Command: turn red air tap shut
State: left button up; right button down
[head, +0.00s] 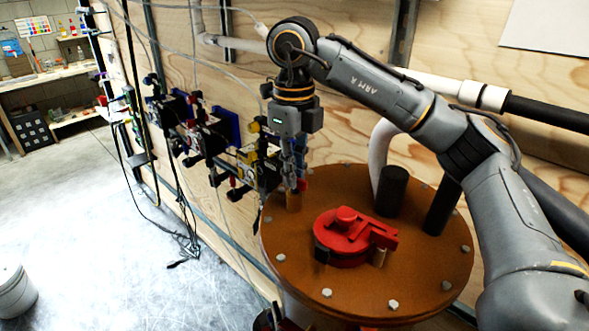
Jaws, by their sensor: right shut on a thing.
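My right gripper (294,172) points down at the left back edge of a round brown lid. Its fingers are shut on the small red air tap (303,185), which shows only as a bit of red beside the fingertips. The tap sits on a brass-coloured fitting (293,202) that stands up from the lid. The fingers hide most of the tap, so I cannot tell which way its handle points. My left gripper is not in view.
The brown lid (298,264) has bolts around its rim. A larger red fitting (345,234) sits in its middle, with a black stub (391,190) behind. Valves and gauges (207,135) line the wooden wall at left. The floor at left is mostly clear, with a white bucket (14,292).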

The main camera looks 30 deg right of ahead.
jog(key=shift+r, duration=0.15)
jog(key=c, duration=1.4)
grip_release()
jog(key=shift+w, duration=0.1)
notch_tip(320, 180, up, 12)
